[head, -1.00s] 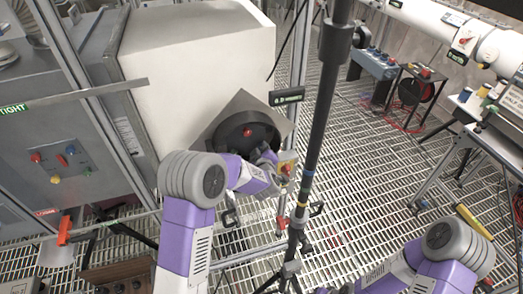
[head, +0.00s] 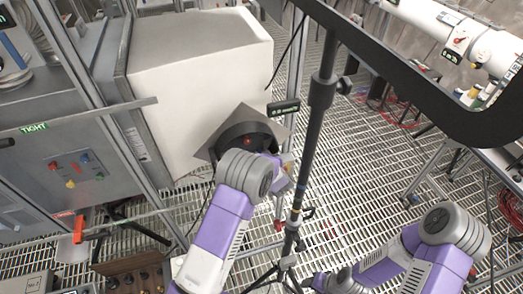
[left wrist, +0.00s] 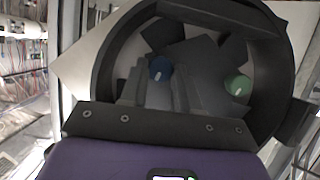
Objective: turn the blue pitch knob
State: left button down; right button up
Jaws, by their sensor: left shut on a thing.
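The blue pitch knob (left wrist: 160,69) shows in the left wrist view, inside a round black housing (left wrist: 105,55). My left gripper (left wrist: 160,82) reaches into this housing, with its grey fingers shut on the blue knob. The knob's face with a pale mark shows between the fingers. A green knob (left wrist: 238,86) sits to the right, apart from the fingers. In the head view the housing (head: 240,132) is partly covered by my left arm, which also hides the blue knob. My right gripper (head: 335,282) is low in the head view; its jaws are unclear.
A dark upright pole (head: 318,115) on a tripod stands just right of my left arm. A large black frame (head: 425,90) crosses the upper right. A grey cabinet (head: 75,130) with coloured buttons is at left. Open grating floor (head: 370,170) lies between the pole and the right-hand equipment.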

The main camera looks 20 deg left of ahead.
pick_arm(q)
jog(key=shift+m+y+p, duration=0.4)
jog(key=shift+p, duration=0.1)
jog(key=c, duration=0.8)
grip_release()
